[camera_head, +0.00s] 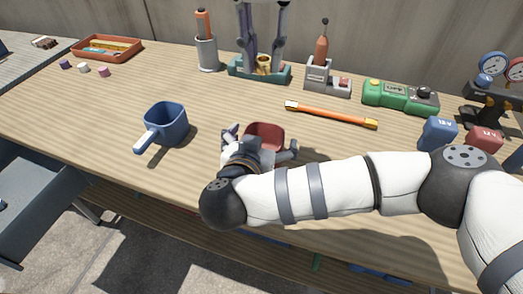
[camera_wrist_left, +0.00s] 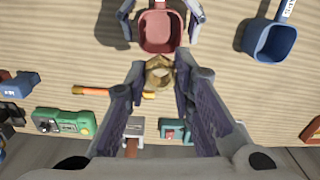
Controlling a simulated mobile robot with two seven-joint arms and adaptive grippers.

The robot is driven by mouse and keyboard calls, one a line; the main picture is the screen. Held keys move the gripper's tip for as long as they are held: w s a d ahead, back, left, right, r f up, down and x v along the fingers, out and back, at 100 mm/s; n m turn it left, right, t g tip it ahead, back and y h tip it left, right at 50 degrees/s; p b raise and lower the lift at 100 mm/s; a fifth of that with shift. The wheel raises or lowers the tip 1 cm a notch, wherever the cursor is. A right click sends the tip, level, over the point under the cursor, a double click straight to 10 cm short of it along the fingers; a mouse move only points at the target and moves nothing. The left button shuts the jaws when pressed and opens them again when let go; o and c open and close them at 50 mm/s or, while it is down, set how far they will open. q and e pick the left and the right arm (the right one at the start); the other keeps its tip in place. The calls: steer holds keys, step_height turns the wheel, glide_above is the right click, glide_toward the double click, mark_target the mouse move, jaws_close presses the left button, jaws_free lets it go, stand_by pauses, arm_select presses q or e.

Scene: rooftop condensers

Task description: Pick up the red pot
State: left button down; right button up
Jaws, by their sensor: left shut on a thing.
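The red pot (camera_head: 266,131) stands on the wooden table in the head view. It also shows at the top of the left wrist view (camera_wrist_left: 158,30). My right gripper (camera_head: 261,141) is open, its fingers on either side of the pot and apart from its walls. It hides the pot's near side and handle in the head view. My left gripper (camera_head: 263,67) reaches down from the top of the head view. It is shut on a brass-coloured fitting (camera_wrist_left: 159,73), well beyond the pot.
A blue pot (camera_head: 167,124) stands left of the red one. An orange-handled tool (camera_head: 331,115) lies behind it. A teal stand (camera_head: 238,73), a holder (camera_head: 207,54) and a green box (camera_head: 390,95) line the back. The table's left part is mostly free.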

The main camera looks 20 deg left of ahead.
steer(key=c, duration=1.3)
step_height(320, 180, up, 8)
steer(key=r, duration=0.1)
steer(key=shift+s+f, duration=0.1)
steer(key=shift+f, duration=4)
